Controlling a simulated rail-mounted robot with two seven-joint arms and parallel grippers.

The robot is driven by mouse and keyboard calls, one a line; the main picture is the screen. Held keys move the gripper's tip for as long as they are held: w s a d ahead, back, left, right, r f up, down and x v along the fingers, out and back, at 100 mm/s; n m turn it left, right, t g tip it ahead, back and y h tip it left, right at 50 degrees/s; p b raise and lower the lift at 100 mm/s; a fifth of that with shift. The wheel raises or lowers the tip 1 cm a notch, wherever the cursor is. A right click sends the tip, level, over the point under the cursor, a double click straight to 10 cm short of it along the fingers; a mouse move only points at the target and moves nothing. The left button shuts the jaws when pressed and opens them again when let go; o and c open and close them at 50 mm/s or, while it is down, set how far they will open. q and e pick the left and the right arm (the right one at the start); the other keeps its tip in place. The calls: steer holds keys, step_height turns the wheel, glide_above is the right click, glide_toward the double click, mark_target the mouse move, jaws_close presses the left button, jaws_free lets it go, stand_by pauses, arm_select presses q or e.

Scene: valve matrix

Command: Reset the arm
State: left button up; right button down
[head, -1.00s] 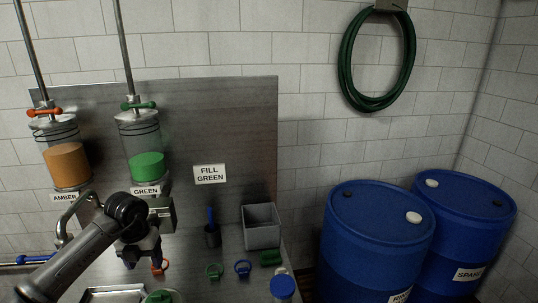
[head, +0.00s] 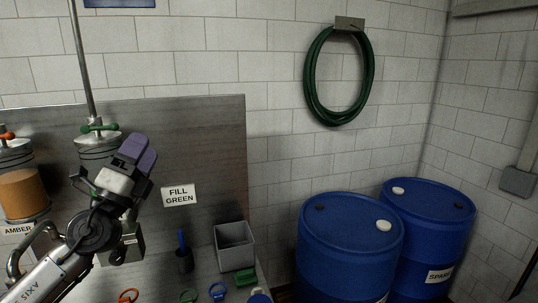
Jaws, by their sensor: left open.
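My left gripper (head: 139,153) is raised in front of the green cylinder (head: 98,148), its purple-padded fingers pointing up and to the right. It is open, with nothing seen between the fingers. My left arm comes in from the lower left. The cylinder's green valve handle (head: 97,128) shows just left of the fingers, and much of the cylinder is hidden by the gripper. The amber cylinder (head: 22,192) with an orange handle (head: 7,136) stands at the left edge. My right gripper is not in view.
A sign reading FILL GREEN (head: 179,195) is on the metal back panel (head: 215,140). Blue drums (head: 350,245) stand at right. A green hose (head: 316,85) hangs on the wall.

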arm_select(q)
steer(key=s+a+n+y, duration=0.1)
steer(key=s+n+y, duration=0.2)
steer(key=n+y, duration=0.55)
steer(key=s+a+n+y, duration=0.2)
steer(key=n+y, duration=0.6)
steer(key=n, duration=0.2)
steer(key=s+d+f+n+g+h, duration=0.2)
steer(key=s+f+g, duration=0.15)
steer(key=f, duration=0.55)
steer(key=s+d+f+n+g+h, duration=0.1)
steer(key=s+d+f+g, duration=0.2)
steer(key=f, duration=0.7)
steer(key=s+f+n+g+h, duration=0.2)
steer(key=s+f+g, duration=0.25)
steer(key=f, duration=0.45)
steer(key=s+d+f+n+g+h, duration=0.2)
steer(key=s+f+g, duration=0.8)
steer(key=s+f, duration=2)
step_height(320, 180, up, 19)
steer(key=p, duration=2)
steer(key=shift+w+a+r, duration=0.2)
steer(key=shift+w+a, duration=0.1)
steer(key=shift+a, duration=0.05)
